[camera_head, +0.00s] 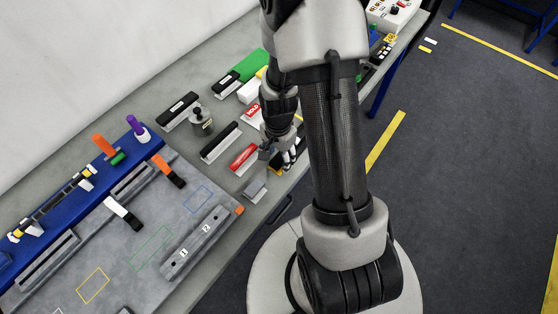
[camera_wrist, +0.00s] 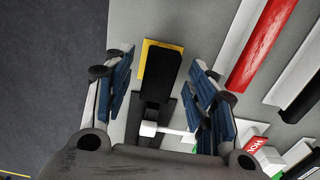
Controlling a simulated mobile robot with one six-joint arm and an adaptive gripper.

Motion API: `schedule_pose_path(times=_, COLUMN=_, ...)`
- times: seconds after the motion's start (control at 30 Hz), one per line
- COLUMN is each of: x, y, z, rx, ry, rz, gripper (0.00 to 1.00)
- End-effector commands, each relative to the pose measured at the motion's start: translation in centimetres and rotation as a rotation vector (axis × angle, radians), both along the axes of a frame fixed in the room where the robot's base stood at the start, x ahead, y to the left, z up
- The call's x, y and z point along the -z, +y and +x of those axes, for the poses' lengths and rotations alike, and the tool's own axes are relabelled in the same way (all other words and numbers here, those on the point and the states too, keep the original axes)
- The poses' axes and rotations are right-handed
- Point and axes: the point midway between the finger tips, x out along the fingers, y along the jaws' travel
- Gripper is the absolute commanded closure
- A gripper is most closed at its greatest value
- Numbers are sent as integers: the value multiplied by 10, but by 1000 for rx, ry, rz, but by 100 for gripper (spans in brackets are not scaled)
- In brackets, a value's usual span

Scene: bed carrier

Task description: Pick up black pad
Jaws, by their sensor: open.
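In the wrist view a black block (camera_wrist: 160,75), which looks like the black pad, lies between my two fingers on the grey bench. A yellow edge shows along its far end and left side. My gripper (camera_wrist: 158,70) is open, with one blue-padded finger on each side of the block and a visible gap on both sides. A dark piece with a white part shows at the block's near end. In the head view my gripper (camera_head: 285,160) is low over the bench's front edge, and the arm hides most of what is under it.
A red-topped block (camera_head: 243,158) lies close beside my gripper; its red top also shows in the wrist view (camera_wrist: 265,45). Black-topped blocks (camera_head: 220,141) lie farther back. A grey fixture plate (camera_head: 125,240) fills the left. A small grey piece (camera_head: 255,190) lies near the front edge.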

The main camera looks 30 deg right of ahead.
Motion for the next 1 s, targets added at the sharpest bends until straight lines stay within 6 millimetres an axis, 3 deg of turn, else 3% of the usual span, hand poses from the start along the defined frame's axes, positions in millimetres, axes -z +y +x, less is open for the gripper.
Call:
schedule_pose_path(times=0.13, x=-1, y=0, z=0, rx=0, ry=-1, rz=-1, gripper=48)
schedule_pose_path(times=0.63, x=-1, y=0, z=0, rx=0, ry=0, rz=0, gripper=82)
schedule_pose_path(times=1.0, x=-6, y=0, z=1, rx=0, ry=-1, rz=-1, gripper=82)
